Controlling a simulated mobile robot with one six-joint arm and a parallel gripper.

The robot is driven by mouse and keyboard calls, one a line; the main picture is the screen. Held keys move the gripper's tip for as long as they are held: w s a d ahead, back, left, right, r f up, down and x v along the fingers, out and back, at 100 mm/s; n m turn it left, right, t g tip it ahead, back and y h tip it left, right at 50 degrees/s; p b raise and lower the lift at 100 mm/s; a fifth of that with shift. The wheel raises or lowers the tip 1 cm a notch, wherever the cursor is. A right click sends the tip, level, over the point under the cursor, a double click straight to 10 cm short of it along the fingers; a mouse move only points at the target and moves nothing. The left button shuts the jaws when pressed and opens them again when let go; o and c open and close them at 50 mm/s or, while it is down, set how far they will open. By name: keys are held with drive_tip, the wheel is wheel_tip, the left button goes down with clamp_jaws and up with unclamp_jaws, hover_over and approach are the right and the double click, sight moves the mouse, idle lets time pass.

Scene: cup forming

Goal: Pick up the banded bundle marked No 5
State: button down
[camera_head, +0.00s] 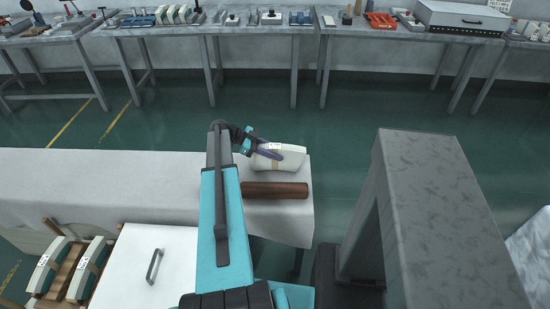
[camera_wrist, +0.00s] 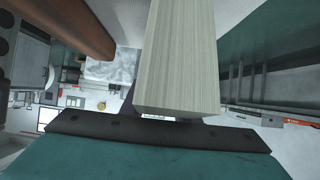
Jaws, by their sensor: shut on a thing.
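A pale, cream banded bundle (camera_head: 280,161) is at the right end of the white-covered table (camera_head: 120,175) in the head view. It has a band and a small white label, too small to read. My gripper (camera_head: 268,152) is shut on this bundle, with its dark fingers across it. In the wrist view the bundle (camera_wrist: 180,60) fills the middle as a layered, striped block reaching to the gripper's edge. I cannot tell whether it touches the table.
A brown roll (camera_head: 275,190) lies just in front of the bundle. A white lidded box (camera_head: 145,270) and more banded bundles (camera_head: 90,268) are at the lower left. A grey block-like structure (camera_head: 430,200) stands right. Workbenches (camera_head: 250,30) line the back; green floor between is clear.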

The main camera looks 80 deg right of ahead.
drive_tip(key=shift+r, duration=0.2)
drive_tip(key=shift+r+b, duration=1)
drive_tip(key=shift+r, duration=3.85)
